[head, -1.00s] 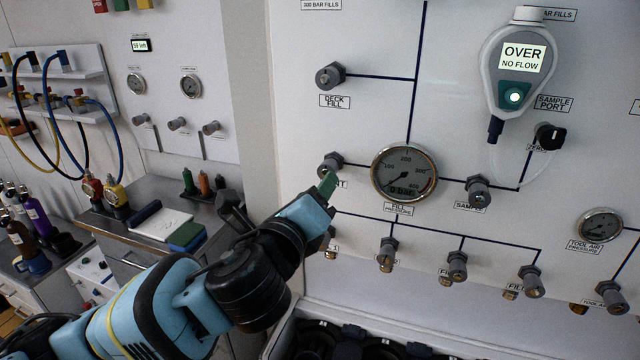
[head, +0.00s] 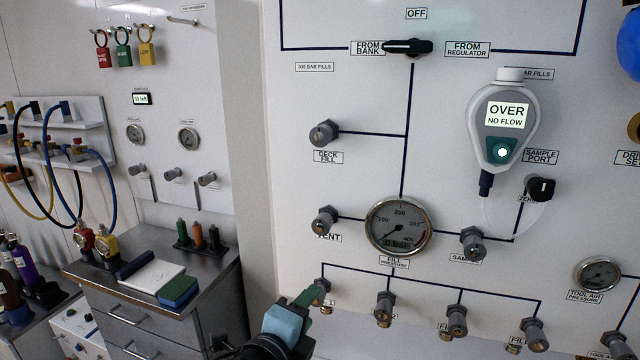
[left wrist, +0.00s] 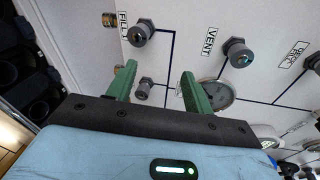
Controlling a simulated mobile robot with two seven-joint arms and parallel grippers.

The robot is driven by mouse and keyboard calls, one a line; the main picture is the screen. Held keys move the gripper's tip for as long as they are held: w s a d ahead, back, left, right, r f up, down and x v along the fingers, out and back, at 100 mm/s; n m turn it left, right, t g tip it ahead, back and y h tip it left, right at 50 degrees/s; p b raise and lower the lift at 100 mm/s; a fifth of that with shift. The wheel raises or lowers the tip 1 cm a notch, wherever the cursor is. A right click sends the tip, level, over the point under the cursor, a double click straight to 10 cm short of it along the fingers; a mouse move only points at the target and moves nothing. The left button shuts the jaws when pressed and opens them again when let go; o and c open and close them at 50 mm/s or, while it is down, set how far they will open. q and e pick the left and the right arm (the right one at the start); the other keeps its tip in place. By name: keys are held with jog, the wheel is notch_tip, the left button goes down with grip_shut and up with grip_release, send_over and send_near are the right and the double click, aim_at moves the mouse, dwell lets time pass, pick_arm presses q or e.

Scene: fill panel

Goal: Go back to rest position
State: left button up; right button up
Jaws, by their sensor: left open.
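My left gripper (head: 306,300) is low in the head view, in front of the lower left of the white fill panel (head: 350,100). Its two green fingers (left wrist: 158,85) stand apart in the left wrist view, with nothing between them. The vent valve (head: 325,221) is above the gripper in the head view and also shows in the left wrist view (left wrist: 237,52). The leftmost fill valve (head: 321,287) is close behind the fingertips in the head view; I cannot tell if they touch. My right gripper is not in view.
The fill pressure gauge (head: 398,228) and the sample valve (head: 473,243) are right of the gripper. An analyser (head: 503,125) reading "OVER NO FLOW" hangs at upper right. A steel bench (head: 215,262) with a green-blue block (head: 178,291) stands at left.

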pick_arm(q)
jog(key=s+a+f+n+g, duration=0.1)
jog(key=s+a+f+n, duration=0.2)
jog(key=f, duration=0.5)
jog(key=s+a+f+n+g+y, duration=0.1)
jog(key=s+a+f+n, duration=0.15)
jog(key=f+n, duration=0.4)
jog(key=s+a+f+n+g, duration=0.1)
jog(key=s+a+f+n, duration=0.15)
jog(key=f, duration=0.55)
jog(key=s+a+f+n+g+y, duration=0.1)
jog(key=s+a+f+n, duration=0.4)
jog(key=s+f, duration=0.2)
jog(key=s+a+f+n+g+y, duration=0.1)
jog(key=s+a+f+n, duration=0.4)
jog(key=s, duration=0.6)
notch_tip(320, 180, down, 3)
jog(key=shift+s+r+y, duration=0.15)
jog(key=shift+s+y, duration=0.25)
jog(key=shift+y, duration=0.3)
jog(key=shift+a, duration=0.1)
